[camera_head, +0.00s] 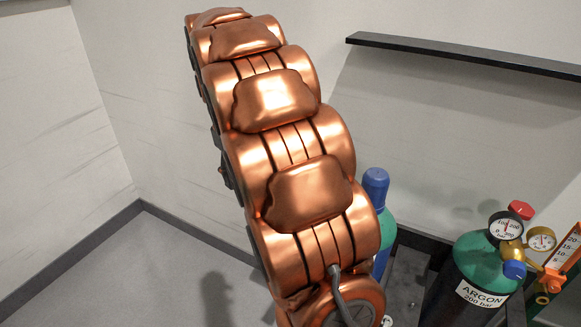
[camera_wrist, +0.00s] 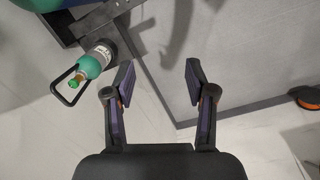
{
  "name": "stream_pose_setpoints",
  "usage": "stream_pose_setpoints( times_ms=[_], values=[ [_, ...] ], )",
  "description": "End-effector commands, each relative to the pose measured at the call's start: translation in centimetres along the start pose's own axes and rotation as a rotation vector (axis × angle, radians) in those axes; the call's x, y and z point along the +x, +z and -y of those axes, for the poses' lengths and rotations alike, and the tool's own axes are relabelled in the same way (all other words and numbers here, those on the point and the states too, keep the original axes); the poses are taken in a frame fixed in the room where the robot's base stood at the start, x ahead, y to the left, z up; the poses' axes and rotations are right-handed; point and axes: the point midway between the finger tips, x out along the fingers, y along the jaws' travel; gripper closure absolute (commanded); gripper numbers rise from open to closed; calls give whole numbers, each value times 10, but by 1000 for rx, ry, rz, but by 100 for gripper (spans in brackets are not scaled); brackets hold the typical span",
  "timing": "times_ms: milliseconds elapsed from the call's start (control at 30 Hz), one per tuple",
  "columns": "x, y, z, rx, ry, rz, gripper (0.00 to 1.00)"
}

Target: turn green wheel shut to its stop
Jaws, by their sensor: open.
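A small green part (camera_wrist: 73,85), which may be the green wheel, tops a brass-coloured valve at the upper left of the wrist view. The valve is on a green-shouldered cylinder (camera_wrist: 91,65) with a dark loop beside it. My gripper (camera_wrist: 158,82) is open and empty, with its fingers over bare floor to the right of the valve and apart from it. In the head view I cannot pick out a green wheel. The ARGON cylinder (camera_head: 478,262) there carries a red knob (camera_head: 520,210) and a blue knob (camera_head: 514,270). My gripper is out of that view.
Two dial gauges (camera_head: 505,228) and an orange scale (camera_head: 563,257) stand by the ARGON cylinder. A blue-capped cylinder (camera_head: 375,190) is partly behind my arm. A black shelf (camera_head: 465,55) runs along the wall. An orange and black round object (camera_wrist: 306,97) is at the wrist view's right edge.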

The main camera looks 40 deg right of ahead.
Motion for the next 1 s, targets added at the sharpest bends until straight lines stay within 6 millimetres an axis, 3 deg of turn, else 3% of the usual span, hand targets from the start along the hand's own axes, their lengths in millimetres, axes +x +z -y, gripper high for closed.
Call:
stream_pose_setpoints(
  times_ms=[100, 500, 800, 1000],
  values=[
    [2, -29, -29, -3, 5, -7, 45],
    [22, -100, -120, -46, 3, -24, 45],
    [52, -132, -188, -93, -9, -51, 45],
    [76, -142, -230, -123, -24, -75, 45]
  ],
)
